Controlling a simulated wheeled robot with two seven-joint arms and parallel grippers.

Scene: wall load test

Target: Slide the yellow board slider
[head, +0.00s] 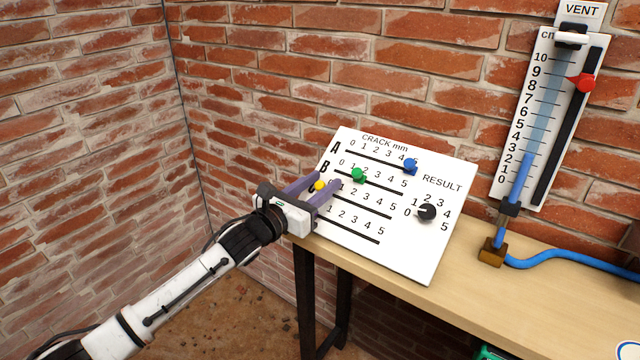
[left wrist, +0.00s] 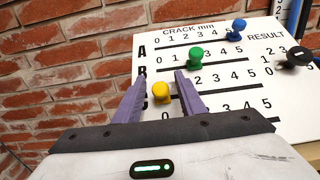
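The yellow slider (head: 320,186) is a small round knob at the left, 0 end of row C on the white tilted board (head: 425,255). My left gripper (head: 328,182) is open, its two purple fingers on either side of the yellow knob. In the left wrist view the yellow knob (left wrist: 161,92) stands between the fingertips, with gaps at its sides; whether a finger touches it I cannot tell. The fingers hide part of the row C label and scale. My right gripper is not in view.
A black RESULT dial (head: 427,212) is at right. A vent gauge (head: 545,120) hangs above the wooden table (head: 470,290).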

